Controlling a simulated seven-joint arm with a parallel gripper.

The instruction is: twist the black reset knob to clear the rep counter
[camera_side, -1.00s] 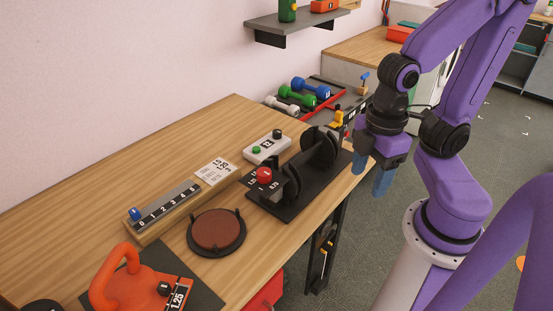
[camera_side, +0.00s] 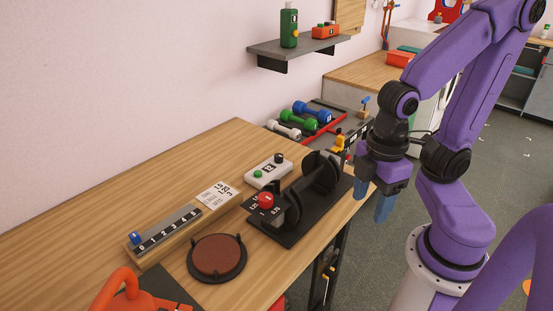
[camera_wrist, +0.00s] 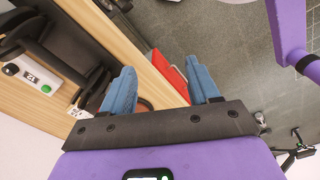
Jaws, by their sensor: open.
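The rep counter (camera_side: 267,172) is a small white box on the wooden table, behind the black plate rack. It has a dark display that seems to read 2, a green button (camera_side: 258,174) and the black reset knob (camera_side: 279,158) at its far right end. In the wrist view the rep counter (camera_wrist: 29,76) is at the left edge, with the black knob (camera_wrist: 11,69) unobstructed. My gripper (camera_side: 373,198) is open and empty, pointing down beyond the right edge of the table, well apart from the knob. Its blue fingers are spread in the wrist view (camera_wrist: 159,70).
The black rack (camera_side: 285,233) with dark plates and a red knob stands between my gripper and the counter. A brown disc (camera_side: 217,256), a numbered slider (camera_side: 165,237) and an orange kettlebell (camera_side: 118,298) are nearer the front. A wall shelf (camera_side: 300,46) hangs behind.

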